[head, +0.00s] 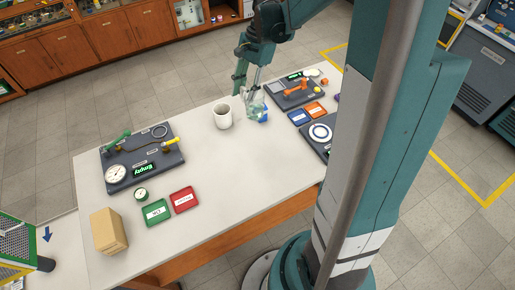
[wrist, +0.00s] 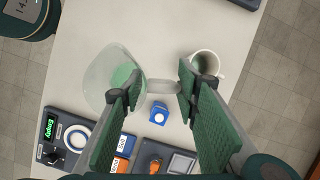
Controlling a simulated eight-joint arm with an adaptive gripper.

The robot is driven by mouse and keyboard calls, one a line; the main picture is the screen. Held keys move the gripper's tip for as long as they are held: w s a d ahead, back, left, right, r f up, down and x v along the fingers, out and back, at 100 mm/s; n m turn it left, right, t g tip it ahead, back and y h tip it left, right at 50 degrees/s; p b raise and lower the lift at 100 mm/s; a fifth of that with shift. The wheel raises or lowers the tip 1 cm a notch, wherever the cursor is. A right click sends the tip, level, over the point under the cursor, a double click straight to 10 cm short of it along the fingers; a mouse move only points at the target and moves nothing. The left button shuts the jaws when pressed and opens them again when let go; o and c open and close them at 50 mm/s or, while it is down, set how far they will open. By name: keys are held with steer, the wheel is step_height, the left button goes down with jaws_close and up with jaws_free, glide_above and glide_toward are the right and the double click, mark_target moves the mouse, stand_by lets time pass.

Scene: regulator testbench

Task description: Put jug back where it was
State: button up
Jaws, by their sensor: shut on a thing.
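The jug (wrist: 101,88) is clear, with a pale green patch inside, and shows at the left in the wrist view. Its handle (wrist: 163,87) points toward my gripper (wrist: 162,90) and lies between the two green-padded fingers. In the head view the jug (head: 256,110) is under my gripper (head: 250,91), near the far edge of the white table. My gripper is shut on the jug by its handle. I cannot tell whether the jug's base touches the table.
A white mug (head: 222,117) stands left of the jug. A small blue block (wrist: 158,113) is close to the jug. Dark instrument boards (head: 142,158) (head: 296,91) lie to the left and right. Green (head: 157,211) and red (head: 184,199) trays are at the front. Bare table (head: 235,180) lies in the middle.

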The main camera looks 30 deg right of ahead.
mark_target(248, 117)
steer(key=shift+s+a+f+m+t+p, duration=0.15)
steer(key=shift+s+m+t, duration=0.1)
steer(key=shift+s+m, duration=0.8)
steer(key=shift+s+a+r+m+t+p, duration=0.2)
steer(key=shift+s+m, duration=0.35)
steer(key=shift+s, duration=0.9)
steer(key=shift+s+d+f, duration=0.1)
steer(key=shift+d+f, duration=0.05)
steer(key=shift+f, duration=2.55)
steer(key=shift+f, duration=2.9)
steer(key=shift+f, duration=2.1)
